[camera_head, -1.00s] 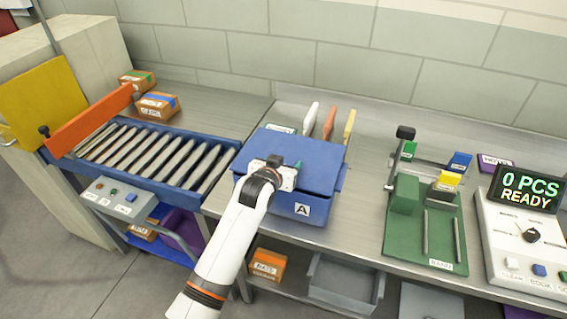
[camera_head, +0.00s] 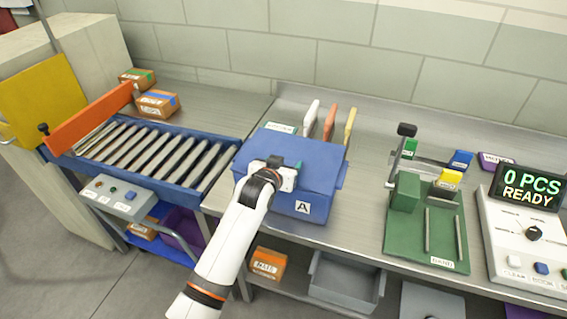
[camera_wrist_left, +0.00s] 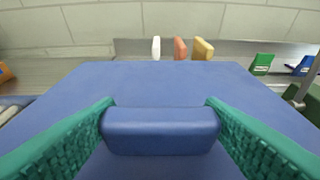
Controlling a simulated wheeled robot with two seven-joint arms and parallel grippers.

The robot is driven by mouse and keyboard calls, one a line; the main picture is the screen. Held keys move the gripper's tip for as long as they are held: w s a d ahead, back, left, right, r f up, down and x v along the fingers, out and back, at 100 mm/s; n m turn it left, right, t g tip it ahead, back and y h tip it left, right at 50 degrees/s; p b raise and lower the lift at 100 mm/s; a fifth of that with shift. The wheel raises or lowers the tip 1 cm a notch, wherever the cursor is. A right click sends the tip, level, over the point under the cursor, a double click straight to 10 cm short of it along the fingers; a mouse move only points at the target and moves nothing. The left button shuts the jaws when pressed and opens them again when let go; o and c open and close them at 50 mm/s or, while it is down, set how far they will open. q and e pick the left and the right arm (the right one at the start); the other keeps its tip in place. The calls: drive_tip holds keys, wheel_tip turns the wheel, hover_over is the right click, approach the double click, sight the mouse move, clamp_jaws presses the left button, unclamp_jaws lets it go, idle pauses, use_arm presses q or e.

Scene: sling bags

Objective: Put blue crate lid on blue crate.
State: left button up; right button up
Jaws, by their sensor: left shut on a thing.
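The blue crate (camera_head: 318,209) marked "A" stands on the metal bench in the middle of the head view. The blue crate lid (camera_head: 305,150) lies over the top of the crate and looks nearly level with it. My left gripper (camera_head: 284,172) is at the near side of the lid. In the left wrist view, its green fingers are shut on the lid's raised handle (camera_wrist_left: 160,130), with the flat lid top (camera_wrist_left: 165,82) stretching away beyond. The gripper hides part of the lid's front edge, so I cannot tell whether it is fully seated. My right gripper is not in view.
A roller conveyor (camera_head: 150,155) with an orange bar (camera_head: 90,119) stands to the left. White, orange and yellow upright pieces (camera_head: 330,122) stand behind the crate. A green fixture (camera_head: 427,225) and a control box with a display (camera_head: 528,190) are to the right.

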use_arm(q)
drive_tip(key=shift+f, duration=0.2)
drive_tip(key=o, duration=1.1)
drive_tip(key=shift+c, duration=0.2)
drive_tip(key=shift+o, duration=0.4)
